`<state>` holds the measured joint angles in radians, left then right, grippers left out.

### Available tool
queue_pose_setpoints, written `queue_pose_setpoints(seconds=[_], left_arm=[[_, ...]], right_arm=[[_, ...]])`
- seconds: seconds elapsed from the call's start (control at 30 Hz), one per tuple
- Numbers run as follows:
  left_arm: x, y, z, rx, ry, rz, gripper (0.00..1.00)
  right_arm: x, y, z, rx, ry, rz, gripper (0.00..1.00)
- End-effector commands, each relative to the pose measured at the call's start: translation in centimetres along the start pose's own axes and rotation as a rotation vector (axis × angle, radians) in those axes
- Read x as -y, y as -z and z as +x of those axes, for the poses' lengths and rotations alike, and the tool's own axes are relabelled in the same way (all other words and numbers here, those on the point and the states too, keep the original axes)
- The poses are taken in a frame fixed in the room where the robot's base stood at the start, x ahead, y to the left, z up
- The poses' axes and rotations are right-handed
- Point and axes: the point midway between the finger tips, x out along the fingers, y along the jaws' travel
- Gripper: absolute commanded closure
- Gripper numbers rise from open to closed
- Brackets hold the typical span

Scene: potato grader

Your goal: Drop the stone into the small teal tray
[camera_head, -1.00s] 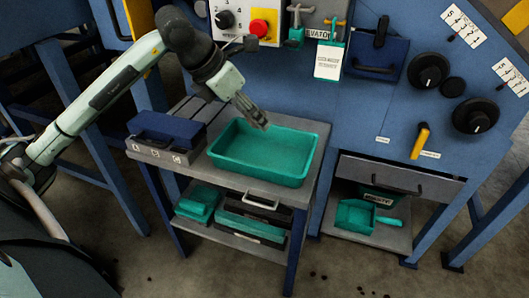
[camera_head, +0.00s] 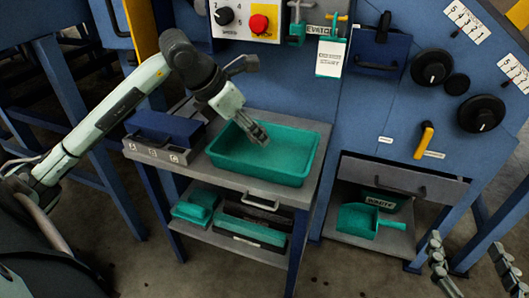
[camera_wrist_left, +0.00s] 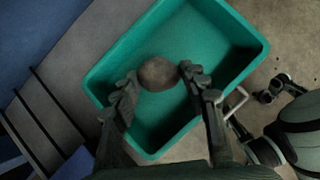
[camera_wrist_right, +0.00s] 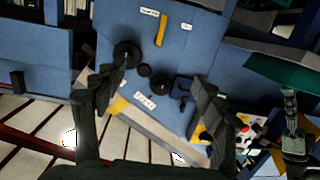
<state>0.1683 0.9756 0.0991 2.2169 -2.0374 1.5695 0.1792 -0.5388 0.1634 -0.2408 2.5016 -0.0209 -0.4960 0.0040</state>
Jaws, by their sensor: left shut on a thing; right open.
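The teal tray (camera_head: 226,164) stands on top of a grey cart. My left gripper (camera_head: 264,136) is over the tray's inside in the head view. The brown, rounded stone (camera_wrist_left: 158,73) shows in the left wrist view between the fingers of my left gripper (camera_wrist_left: 158,84), which is shut on it. Tray floor shows all around the stone; its height above the floor is hard to tell. The stone cannot be made out in the head view. My right gripper (camera_head: 470,266) is open and empty at the lower right, well away from the tray; its spread fingers (camera_wrist_right: 158,100) show in the right wrist view.
A blue box (camera_head: 165,128) sits left of the tray on the cart. Smaller teal containers (camera_head: 196,208) lie on the shelf below. The blue machine panel (camera_head: 390,105) with knobs and a yellow handle (camera_head: 424,140) rises behind. A teal scoop (camera_head: 357,220) lies at right.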

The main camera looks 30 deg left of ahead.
Motion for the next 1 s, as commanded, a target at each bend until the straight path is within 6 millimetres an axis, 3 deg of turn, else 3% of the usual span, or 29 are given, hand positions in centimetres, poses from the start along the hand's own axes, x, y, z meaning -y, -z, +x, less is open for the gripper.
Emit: queue_pose_setpoints(seconds=[0.3, 0.6, 0.63, 0.8, 1.0], left_arm=[[0.0, 0.4, 0.7, 0.001, 0.001, -0.001, 0.87], [0.0, 0.5, 0.7, 0.001, 0.001, -0.001, 0.87], [0.0, 0.5, 0.7, 0.001, 0.001, -0.001, 0.55], [0.0, 0.5, 0.7, 0.000, 0.001, -0.001, 0.34], [0.0, 0.5, 0.7, 0.000, 0.001, -0.001, 0.32]], right_arm=[[0.9, 2.2, 0.0, -0.109, 0.019, 0.015, 0.29], [1.0, 2.4, -0.1, -0.116, 0.021, 0.016, 0.29], [1.0, 2.4, -0.1, -0.116, 0.021, 0.016, 0.29], [1.0, 2.4, -0.1, -0.116, 0.021, 0.016, 0.29], [1.0, 2.4, -0.1, -0.116, 0.020, 0.016, 0.29]])
